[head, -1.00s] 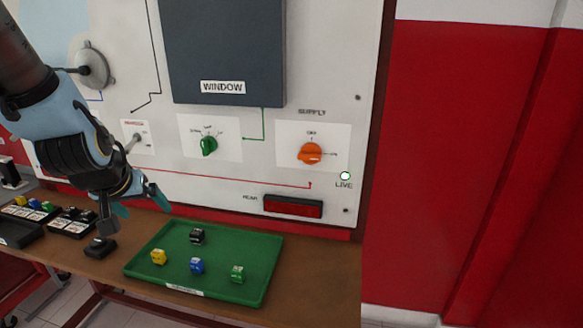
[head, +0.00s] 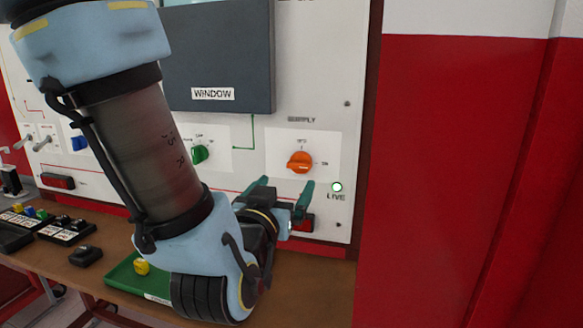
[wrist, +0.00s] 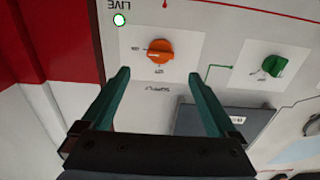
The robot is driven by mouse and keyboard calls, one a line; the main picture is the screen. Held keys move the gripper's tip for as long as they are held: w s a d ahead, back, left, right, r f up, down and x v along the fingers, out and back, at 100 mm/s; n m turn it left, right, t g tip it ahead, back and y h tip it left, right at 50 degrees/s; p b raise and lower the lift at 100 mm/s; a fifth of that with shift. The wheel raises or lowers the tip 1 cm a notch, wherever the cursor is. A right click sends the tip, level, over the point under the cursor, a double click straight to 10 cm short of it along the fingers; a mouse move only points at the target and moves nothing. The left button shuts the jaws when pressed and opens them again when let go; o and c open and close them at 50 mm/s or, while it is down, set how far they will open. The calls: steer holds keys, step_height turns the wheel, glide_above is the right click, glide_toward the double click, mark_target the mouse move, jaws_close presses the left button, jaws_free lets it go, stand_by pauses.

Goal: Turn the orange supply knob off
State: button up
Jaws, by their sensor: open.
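The orange supply knob (head: 300,162) sits on a white plate on the upright panel, under the word SUPPLY. Its pointer end is to the right, toward the lower-right mark, not the OFF mark above it. The LIVE lamp (head: 337,187) at its lower right is lit pale green. My gripper (head: 285,190) is open and empty, in front of the panel and below the knob. In the wrist view the knob (wrist: 160,50) appears between and beyond the two green fingers (wrist: 160,85), upside down, with clear space between.
A green knob (head: 200,154) is left of the supply knob, below the dark WINDOW box (head: 220,55). A red rear lamp (head: 304,222) is partly behind my gripper. A red wall (head: 450,150) stands at right.

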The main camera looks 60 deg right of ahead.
mark_target(298, 167)
steer(key=p+x, duration=0.3)
steer(key=x, duration=0.7)
steer(key=shift+f, duration=0.1)
steer(key=c, duration=1.4)
